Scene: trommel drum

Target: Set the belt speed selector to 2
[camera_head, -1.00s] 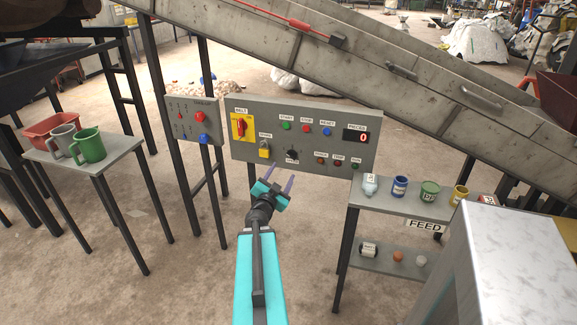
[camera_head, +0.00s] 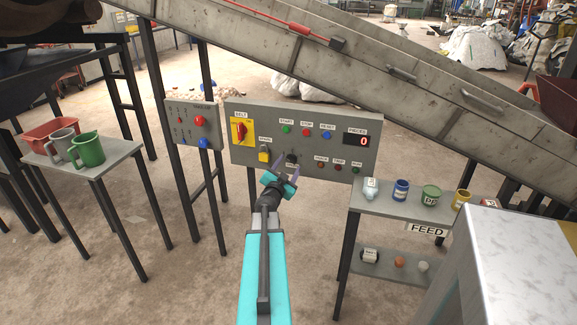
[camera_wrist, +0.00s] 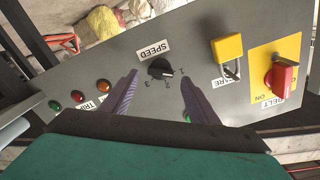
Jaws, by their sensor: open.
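The belt speed selector is a black round knob on the grey control panel (camera_head: 233,150). In the wrist view the knob (camera_wrist: 160,69) sits beside an upside-down SPEED label (camera_wrist: 153,50), with small position marks around it. A pale pointer mark is on its lower right side in that view; I cannot read the setting for certain. In the head view the knob (camera_head: 291,157) is small, just beyond my fingertips. My gripper (camera_head: 285,167) is open and empty. In the wrist view its two purple fingers (camera_wrist: 158,82) stand to either side of the knob, apart from it.
A yellow padlock (camera_head: 264,153) and red belt switch (camera_head: 240,131) are left of the selector. Small lamps (camera_head: 338,168) are to its right, with buttons (camera_head: 306,132) above. A shelf with jars (camera_head: 385,203) stands at right, a table with mugs (camera_head: 110,158) at left.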

